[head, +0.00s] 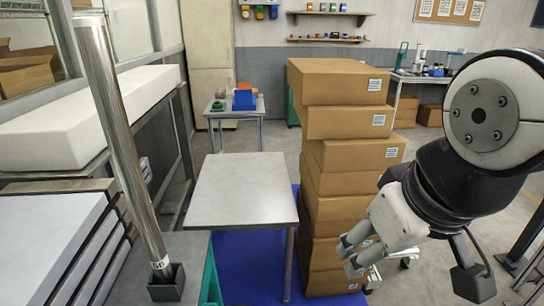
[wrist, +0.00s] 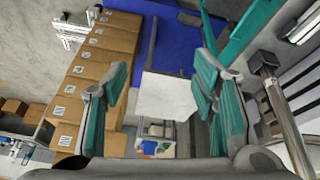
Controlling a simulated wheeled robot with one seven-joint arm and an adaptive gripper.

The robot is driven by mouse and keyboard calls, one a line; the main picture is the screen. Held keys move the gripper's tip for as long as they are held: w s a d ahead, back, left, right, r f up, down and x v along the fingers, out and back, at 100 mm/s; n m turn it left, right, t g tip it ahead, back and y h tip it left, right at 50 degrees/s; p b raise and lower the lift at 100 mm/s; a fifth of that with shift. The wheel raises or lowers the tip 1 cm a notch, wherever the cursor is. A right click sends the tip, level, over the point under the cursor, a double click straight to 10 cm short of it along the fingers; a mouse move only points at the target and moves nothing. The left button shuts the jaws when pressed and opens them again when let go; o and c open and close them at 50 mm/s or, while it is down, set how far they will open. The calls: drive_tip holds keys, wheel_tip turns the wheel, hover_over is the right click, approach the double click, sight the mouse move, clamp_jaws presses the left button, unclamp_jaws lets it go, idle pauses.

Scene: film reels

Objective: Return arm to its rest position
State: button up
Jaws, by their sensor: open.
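My gripper (head: 358,254) is at the lower right of the head view, in front of the stacked cardboard boxes and pointing down to the left. In the wrist view its two teal-padded fingers (wrist: 158,85) are spread wide apart with nothing between them. My white and black arm (head: 487,110) is bent and fills the right side of the head view. No film reel can be made out in either view.
A tall stack of cardboard boxes (head: 352,123) stands behind my gripper. A bare grey table (head: 240,190) stands left of it on a blue floor mat (head: 262,268). A metal pole (head: 122,140) rises at left near white slabs (head: 70,115). Open floor lies at far right.

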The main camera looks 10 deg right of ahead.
drive_tip(key=shift+s+d+m, duration=0.45)
drive_tip(key=shift+d+m, duration=0.1)
drive_tip(key=shift+m, duration=0.25)
idle(0.9)
